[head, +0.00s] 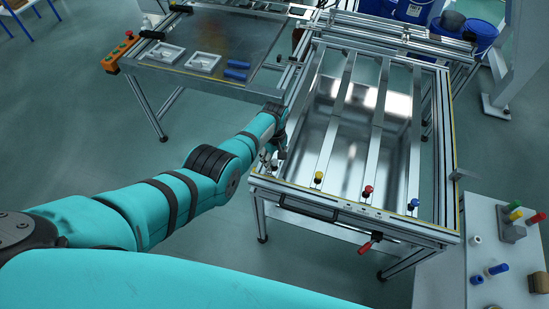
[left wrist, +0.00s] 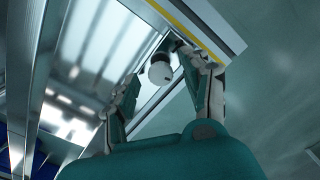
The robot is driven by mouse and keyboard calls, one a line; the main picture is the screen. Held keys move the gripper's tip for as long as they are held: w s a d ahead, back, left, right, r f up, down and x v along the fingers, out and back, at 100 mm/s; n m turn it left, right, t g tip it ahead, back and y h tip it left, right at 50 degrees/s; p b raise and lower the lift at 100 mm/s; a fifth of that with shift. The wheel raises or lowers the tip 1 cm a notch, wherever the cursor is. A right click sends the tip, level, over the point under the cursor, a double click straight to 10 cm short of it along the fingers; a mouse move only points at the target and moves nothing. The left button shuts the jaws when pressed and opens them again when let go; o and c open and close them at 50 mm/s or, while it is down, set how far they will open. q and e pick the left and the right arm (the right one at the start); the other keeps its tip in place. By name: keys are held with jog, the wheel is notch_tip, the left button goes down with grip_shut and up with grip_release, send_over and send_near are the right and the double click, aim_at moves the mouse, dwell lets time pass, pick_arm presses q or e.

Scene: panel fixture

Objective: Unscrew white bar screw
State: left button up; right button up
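The white bar screw (left wrist: 160,72) shows in the left wrist view as a round white knob at the frame's edge, by the yellow strip. My left gripper (left wrist: 161,78) is open, with one finger on each side of the knob. I cannot tell whether either finger touches it. In the head view my left gripper (head: 274,150) is at the near left corner of the panel fixture (head: 345,208), and the white screw is hidden there. Yellow (head: 318,177), red (head: 368,190) and blue (head: 413,203) knobs sit along the near edge on the other bars. My right gripper is out of view.
A red-handled lever (head: 370,243) sticks out below the fixture's front edge. A side table (head: 440,270) at right bears a holder (head: 512,232) with coloured knobs and loose white and blue pieces. A second bench (head: 240,35) stands behind at left.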

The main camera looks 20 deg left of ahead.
aim_at(275, 161)
pick_arm(q)
notch_tip(275, 161, up, 12)
dwell(0.7)
dwell(0.4)
